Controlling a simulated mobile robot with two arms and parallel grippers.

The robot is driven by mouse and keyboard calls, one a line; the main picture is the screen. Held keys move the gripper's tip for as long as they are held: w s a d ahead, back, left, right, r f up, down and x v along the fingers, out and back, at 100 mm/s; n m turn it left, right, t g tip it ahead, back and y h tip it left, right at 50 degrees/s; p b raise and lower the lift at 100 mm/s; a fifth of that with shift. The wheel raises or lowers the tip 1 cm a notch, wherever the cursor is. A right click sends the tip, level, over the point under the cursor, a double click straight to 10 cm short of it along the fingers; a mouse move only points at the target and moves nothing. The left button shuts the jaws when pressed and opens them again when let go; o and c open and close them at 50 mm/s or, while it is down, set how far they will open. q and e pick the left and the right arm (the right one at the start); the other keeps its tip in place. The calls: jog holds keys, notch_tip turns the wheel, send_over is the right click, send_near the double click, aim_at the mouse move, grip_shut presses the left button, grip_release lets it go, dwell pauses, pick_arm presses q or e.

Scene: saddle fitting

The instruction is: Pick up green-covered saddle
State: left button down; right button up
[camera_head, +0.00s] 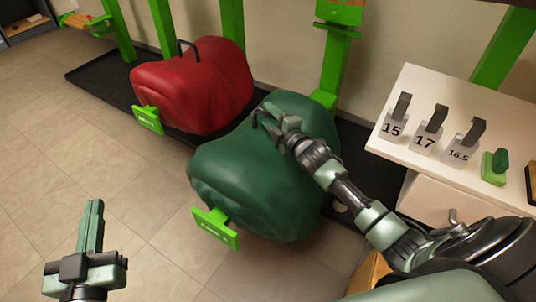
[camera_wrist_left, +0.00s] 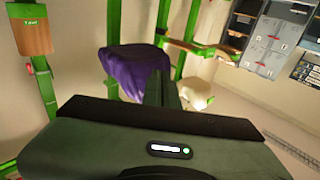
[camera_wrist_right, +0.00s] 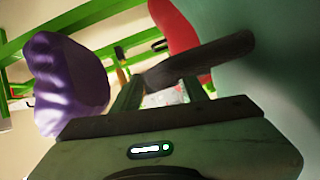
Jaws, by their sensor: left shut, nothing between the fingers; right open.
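The green-covered saddle (camera_head: 255,185) sits on a stand in the middle of the head view, with a green tag (camera_head: 215,228) at its lower front. My right gripper (camera_head: 270,118) is open at the top of this cover, by its dark handle. In the right wrist view the dark handle (camera_wrist_right: 215,57) crosses at the fingertips, and the green cover (camera_wrist_right: 290,75) fills the right side. I cannot tell whether the handle lies fully between the fingers. My left gripper (camera_head: 96,215) is shut and empty above the floor at lower left, apart from the saddle.
A red-covered saddle (camera_head: 195,90) with a dark handle stands just behind and left. A white table (camera_head: 415,90) with numbered stands is at right. The left wrist view shows a purple-covered saddle (camera_wrist_left: 135,68). Tiled floor (camera_head: 60,160) is clear at left.

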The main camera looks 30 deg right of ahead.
jog(key=shift+w, duration=0.8)
pick_arm(q)
notch_tip(320, 180, up, 3)
jog(key=shift+s+d+f+t, duration=0.1)
jog(key=shift+f+t, duration=0.1)
jog(key=shift+t, duration=0.6)
pick_arm(e)
grip_shut()
jog(key=shift+f, duration=0.1)
jog(key=shift+r, duration=0.3)
